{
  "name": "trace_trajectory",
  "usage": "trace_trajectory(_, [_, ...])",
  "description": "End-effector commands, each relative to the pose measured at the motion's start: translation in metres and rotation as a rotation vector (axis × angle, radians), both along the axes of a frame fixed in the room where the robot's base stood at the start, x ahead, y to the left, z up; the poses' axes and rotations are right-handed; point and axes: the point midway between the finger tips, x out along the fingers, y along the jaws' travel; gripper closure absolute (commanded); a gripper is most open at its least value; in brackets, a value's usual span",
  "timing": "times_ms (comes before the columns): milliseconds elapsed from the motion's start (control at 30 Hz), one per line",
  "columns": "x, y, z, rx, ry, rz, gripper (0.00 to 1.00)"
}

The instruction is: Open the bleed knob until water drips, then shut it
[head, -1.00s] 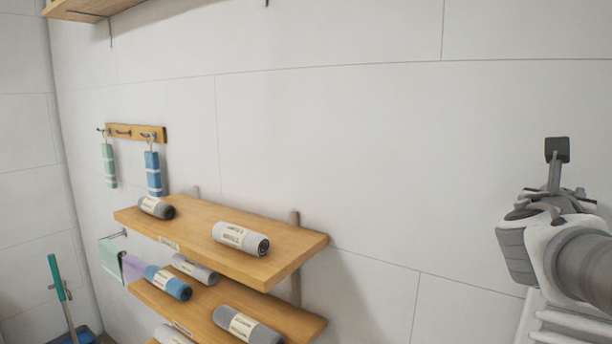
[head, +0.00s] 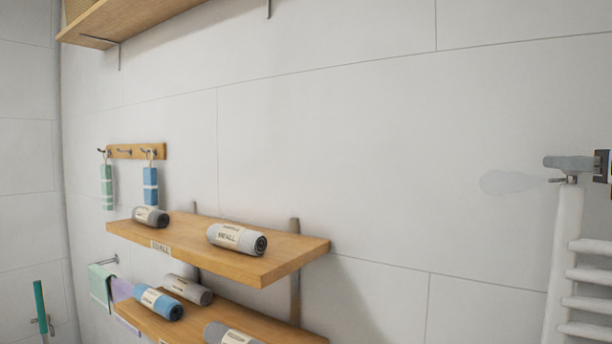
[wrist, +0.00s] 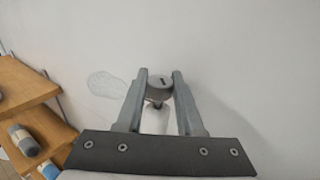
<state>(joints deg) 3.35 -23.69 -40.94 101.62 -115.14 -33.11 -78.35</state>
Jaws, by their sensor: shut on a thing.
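The bleed knob (wrist: 158,86) is a small round grey knob with a dark slot. It sits at the top of a white towel radiator (head: 557,262), whose post also shows in the wrist view (wrist: 155,120). My gripper (wrist: 159,78) is shut on the knob, with one finger on each side. In the head view my gripper (head: 570,163) shows at the right edge over the radiator top, and its fingers hide the knob there. A pale grey, outlined patch (head: 508,182) that looks wet is on the wall left of the knob. I cannot make out a falling drop.
Wooden shelves (head: 290,260) with rolled towels stand left of the radiator; they also show in the wrist view (wrist: 22,82). A hook rail (head: 135,151) with hanging items is farther left.

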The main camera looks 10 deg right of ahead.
Motion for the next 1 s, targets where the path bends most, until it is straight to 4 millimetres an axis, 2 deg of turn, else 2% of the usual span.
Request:
trace_trajectory(500, [0.0011,-0.0003,-0.0005,-0.001,0.005,0.262,1.0])
trace_trajectory(1000, [0.0006,0.0004,-0.0003,0.0,0.003,0.313,1.0])
